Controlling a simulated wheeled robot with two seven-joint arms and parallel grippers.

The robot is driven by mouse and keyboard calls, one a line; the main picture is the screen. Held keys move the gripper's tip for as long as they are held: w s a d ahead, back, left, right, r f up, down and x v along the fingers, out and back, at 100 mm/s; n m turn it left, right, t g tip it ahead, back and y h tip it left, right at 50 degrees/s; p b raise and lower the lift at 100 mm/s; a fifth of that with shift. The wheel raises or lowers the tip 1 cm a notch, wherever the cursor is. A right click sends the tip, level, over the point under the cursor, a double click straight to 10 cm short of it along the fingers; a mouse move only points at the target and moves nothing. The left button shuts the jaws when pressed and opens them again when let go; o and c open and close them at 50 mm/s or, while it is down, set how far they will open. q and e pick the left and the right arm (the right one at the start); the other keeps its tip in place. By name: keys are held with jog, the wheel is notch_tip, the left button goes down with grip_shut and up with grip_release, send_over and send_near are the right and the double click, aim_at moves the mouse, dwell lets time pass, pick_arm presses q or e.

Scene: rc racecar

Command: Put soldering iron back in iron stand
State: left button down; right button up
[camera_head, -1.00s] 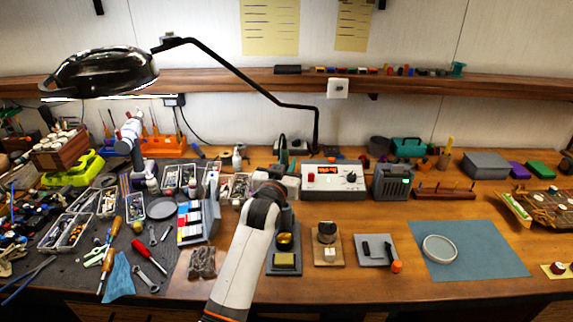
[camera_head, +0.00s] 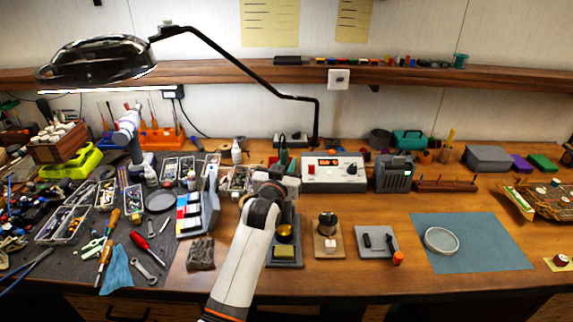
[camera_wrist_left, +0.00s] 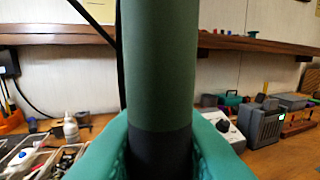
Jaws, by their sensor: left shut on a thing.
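My left gripper (camera_wrist_left: 158,160) is shut on the soldering iron (camera_wrist_left: 160,75), whose thick handle is dark green above and black below. The handle stands upright between the teal fingers in the left wrist view. Its tip is out of sight. In the head view my left gripper (camera_head: 282,168) is above the bench, with the green handle (camera_head: 283,148) largely hidden by the wrist. The iron stand (camera_head: 284,264) has a dark base with a brass-coloured cup and a yellow sponge. It is in front of the gripper, partly covered by my arm. My right gripper is not in view.
A white control unit (camera_head: 333,173) and a grey box (camera_head: 393,174) stand right of the gripper. A card holder (camera_head: 200,213) stands to its left. A black lamp arm (camera_head: 316,125) comes down behind. A blue mat (camera_head: 490,252) lies at the right.

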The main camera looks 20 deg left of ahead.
pick_arm(q)
jog(key=shift+f+b, duration=1.1)
jog(key=shift+f, duration=0.9)
jog(key=c, duration=0.8)
grip_release()
jog(key=shift+s, duration=0.1)
jog(key=shift+s+r+p, duration=0.25)
jog(key=shift+s+p, duration=0.2)
jog(key=shift+p, duration=0.05)
jog(key=shift+s+r+p, duration=0.2)
jog(key=shift+s+p, duration=0.25)
jog(key=shift+p, duration=0.05)
jog(key=s+p, duration=0.2)
jog(key=s+r+p, duration=0.1)
jog(key=s+p, duration=0.1)
jog(key=s, duration=0.1)
jog(key=shift+r, duration=0.1)
